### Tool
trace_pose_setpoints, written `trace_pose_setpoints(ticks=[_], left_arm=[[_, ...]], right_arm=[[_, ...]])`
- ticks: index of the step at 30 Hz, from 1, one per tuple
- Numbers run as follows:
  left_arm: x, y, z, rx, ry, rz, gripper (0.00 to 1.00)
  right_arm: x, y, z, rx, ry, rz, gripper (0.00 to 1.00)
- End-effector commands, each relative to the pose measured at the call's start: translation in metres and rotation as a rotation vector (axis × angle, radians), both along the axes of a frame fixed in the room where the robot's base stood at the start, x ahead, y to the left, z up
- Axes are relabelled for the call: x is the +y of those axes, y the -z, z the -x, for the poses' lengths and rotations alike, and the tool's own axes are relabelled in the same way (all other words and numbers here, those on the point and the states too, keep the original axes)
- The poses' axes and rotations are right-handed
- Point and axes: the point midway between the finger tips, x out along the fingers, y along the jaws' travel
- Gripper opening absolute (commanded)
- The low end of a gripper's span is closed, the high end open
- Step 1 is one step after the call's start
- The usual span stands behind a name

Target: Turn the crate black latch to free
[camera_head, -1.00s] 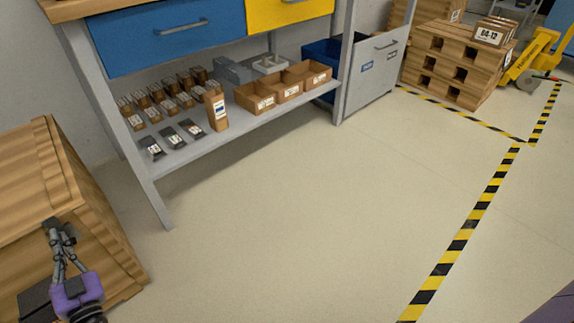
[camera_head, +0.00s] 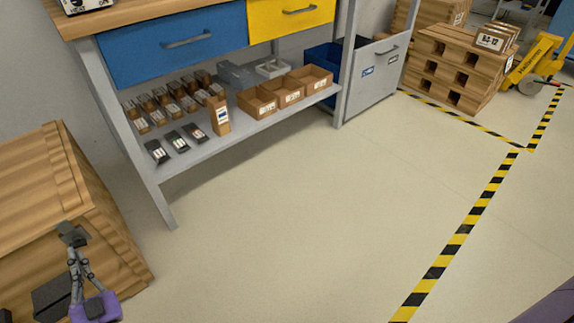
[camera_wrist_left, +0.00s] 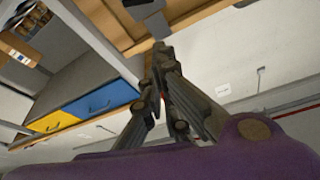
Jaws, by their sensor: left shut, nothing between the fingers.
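The wooden crate (camera_head: 35,190) stands at the left of the head view. Its small black latch (camera_head: 71,233) is at the near top edge of the crate's side; in the left wrist view the latch (camera_wrist_left: 150,12) is just beyond the fingertips. My left gripper (camera_head: 74,250) has its fingers together, with nothing between them. Its tips are at the latch's lower end, and I cannot tell whether they touch it. In the left wrist view, the closed fingers (camera_wrist_left: 160,50) point at the latch. The latch looks tilted. My right gripper is out of view.
A grey workbench with a blue drawer (camera_head: 170,45) and a yellow drawer (camera_head: 290,18) stands behind the crate. Its lower shelf (camera_head: 200,153) holds small boxes and bins. A dark plate (camera_head: 52,298) is low on the crate. The floor (camera_head: 330,220) to the right is clear.

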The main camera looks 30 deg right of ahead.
Motion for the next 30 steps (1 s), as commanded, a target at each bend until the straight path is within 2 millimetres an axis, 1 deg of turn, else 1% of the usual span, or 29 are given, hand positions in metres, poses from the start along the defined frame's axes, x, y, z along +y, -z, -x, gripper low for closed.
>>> trace_pose_setpoints(ticks=[1, 3, 6, 8, 9, 11, 12, 15, 18, 21, 24, 27, 30], left_arm=[[-0.002, 0.002, 0.009, 0.002, 0.000, 0.001, 0.00], [-0.003, 0.005, 0.016, 0.001, 0.000, 0.001, 0.00], [-0.004, 0.006, 0.023, -0.001, 0.001, 0.001, 0.00], [-0.008, 0.001, 0.025, -0.006, 0.001, 0.007, 0.00], [-0.014, -0.008, 0.025, -0.017, 0.001, 0.019, 0.00], [-0.030, -0.036, 0.021, -0.036, 0.008, 0.019, 0.00], [-0.043, -0.052, 0.014, -0.016, 0.020, 0.011, 0.00], [-0.067, -0.075, 0.000, 0.083, 0.039, 0.002, 0.00], [-0.075, -0.087, -0.009, 0.214, 0.018, 0.002, 0.00], [-0.067, -0.088, -0.008, 0.342, -0.044, 0.017, 0.00], [-0.051, -0.079, -0.001, 0.446, -0.116, 0.036, 0.00], [-0.037, -0.067, 0.005, 0.515, -0.170, 0.057, 0.00], [-0.032, -0.058, 0.007, 0.547, -0.188, 0.081, 0.00]], right_arm=[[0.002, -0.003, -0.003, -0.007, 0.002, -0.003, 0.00], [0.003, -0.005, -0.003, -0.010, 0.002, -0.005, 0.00], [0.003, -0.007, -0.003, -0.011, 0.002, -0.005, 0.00], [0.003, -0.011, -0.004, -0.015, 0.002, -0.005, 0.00], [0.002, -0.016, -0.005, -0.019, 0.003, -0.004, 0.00], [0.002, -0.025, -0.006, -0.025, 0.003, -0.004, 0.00], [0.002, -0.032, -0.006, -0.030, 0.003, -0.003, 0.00], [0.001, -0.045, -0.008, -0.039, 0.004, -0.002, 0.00], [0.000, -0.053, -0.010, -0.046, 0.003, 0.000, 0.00], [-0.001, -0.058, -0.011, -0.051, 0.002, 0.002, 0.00], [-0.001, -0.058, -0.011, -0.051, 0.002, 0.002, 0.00], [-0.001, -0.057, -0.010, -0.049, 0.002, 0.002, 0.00], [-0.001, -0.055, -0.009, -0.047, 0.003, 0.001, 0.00]])
